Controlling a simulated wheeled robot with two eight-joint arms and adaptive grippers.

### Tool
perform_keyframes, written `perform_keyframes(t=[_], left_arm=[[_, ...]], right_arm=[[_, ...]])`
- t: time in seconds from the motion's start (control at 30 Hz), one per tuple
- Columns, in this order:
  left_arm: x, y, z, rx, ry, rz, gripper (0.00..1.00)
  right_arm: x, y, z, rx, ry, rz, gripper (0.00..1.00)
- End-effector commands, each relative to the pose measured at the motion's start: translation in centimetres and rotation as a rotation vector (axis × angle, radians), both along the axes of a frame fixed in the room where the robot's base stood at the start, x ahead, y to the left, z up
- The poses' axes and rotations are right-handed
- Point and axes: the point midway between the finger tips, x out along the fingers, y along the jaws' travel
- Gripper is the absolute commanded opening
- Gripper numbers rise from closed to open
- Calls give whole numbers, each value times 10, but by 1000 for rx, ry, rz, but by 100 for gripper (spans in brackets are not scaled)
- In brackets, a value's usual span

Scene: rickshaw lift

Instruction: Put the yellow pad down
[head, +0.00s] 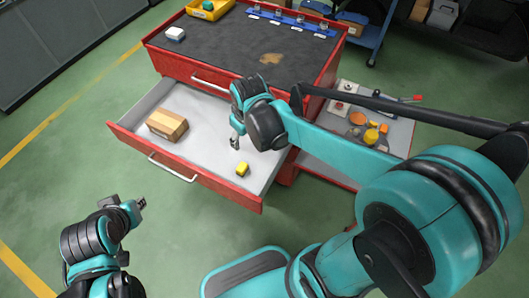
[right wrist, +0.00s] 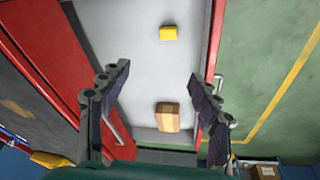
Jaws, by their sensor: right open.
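The yellow pad (head: 242,168) lies on the floor of the open drawer (head: 205,115), near its right front corner. It also shows in the right wrist view (right wrist: 168,33), at the top centre, beyond the fingertips. My right gripper (head: 235,143) is above the drawer, a little behind the pad and apart from it. In the right wrist view its two fingers (right wrist: 160,85) are spread wide with nothing between them. My left gripper (head: 140,203) is out in front of the drawer, low at the left; its jaw state is too small to tell.
A cardboard box (head: 167,125) sits in the left part of the drawer. A second open drawer (head: 335,165) at the right holds several tools and orange and yellow items. The dark cabinet top (head: 235,45) carries a yellow bin (head: 210,9) and a small white box (head: 175,34).

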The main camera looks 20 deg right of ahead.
Motion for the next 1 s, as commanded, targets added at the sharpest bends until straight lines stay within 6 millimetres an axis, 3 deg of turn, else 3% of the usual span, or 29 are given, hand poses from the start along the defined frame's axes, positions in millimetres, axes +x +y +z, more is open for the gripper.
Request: perform_keyframes(t=[0.03,0.2,0.4,0.6,1.0], left_arm=[[0,0,0,0,0,0,20],[0,0,0,0,0,0,20],[0,0,0,0,0,0,20],[0,0,0,0,0,0,20],[0,0,0,0,0,0,20]], right_arm=[[-16,-3,11,13,-39,-33,63],[-59,-9,37,70,-181,-153,63],[-96,-13,44,132,-309,-258,63],[-108,-14,44,160,-362,-302,63],[-108,-14,44,163,-365,-303,63]])
